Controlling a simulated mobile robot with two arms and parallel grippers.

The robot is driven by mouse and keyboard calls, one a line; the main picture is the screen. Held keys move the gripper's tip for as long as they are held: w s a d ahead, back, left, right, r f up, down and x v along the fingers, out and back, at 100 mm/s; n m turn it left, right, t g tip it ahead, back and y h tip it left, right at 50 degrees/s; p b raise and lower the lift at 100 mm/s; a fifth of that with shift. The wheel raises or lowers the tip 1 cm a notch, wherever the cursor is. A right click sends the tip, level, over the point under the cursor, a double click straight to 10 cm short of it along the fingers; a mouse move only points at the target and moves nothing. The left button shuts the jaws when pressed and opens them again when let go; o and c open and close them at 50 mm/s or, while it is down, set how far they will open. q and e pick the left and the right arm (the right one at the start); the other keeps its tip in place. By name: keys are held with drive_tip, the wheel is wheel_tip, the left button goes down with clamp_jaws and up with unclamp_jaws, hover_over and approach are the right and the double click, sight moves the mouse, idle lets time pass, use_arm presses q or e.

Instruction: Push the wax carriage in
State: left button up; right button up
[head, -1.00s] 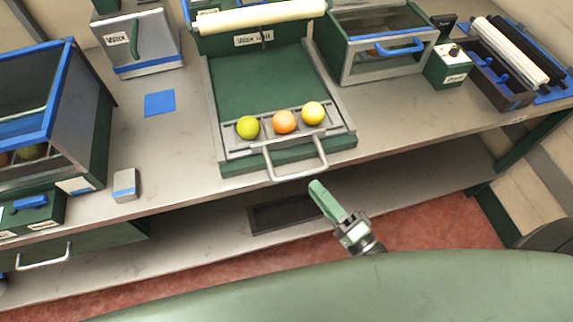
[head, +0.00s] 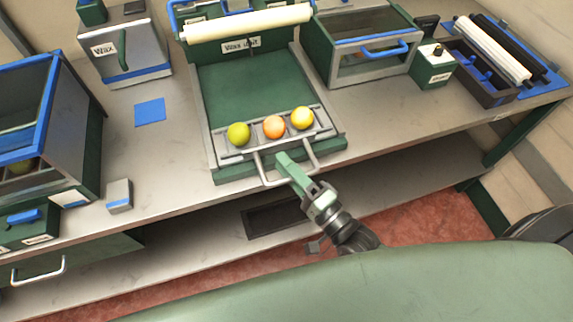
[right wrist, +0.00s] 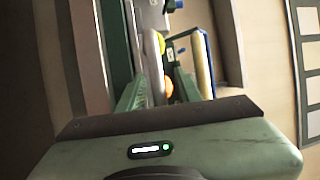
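The wax carriage (head: 237,150) is a grey slotted tray at the front of the green bed of the wax unit (head: 250,85). It carries a yellow-green, an orange and a yellow fruit in a row. Its grey loop handle (head: 264,170) sticks out toward me. My right gripper (head: 284,158) is at the handle, its fingertips over the loop. In the right wrist view its fingers (right wrist: 158,95) stand apart, with a pale bar that looks like the handle between them; I see no clear grip on it. My left gripper is not in view.
A cream roller (head: 248,22) spans the back of the wax unit. A glass-fronted cabinet (head: 370,50) stands to its right and a Wax box (head: 125,50) to its left. A small grey-blue block (head: 119,196) sits at the bench's front edge. A blue square (head: 150,112) lies on bare bench.

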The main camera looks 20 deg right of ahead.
clamp_jaws()
idle(1.3)
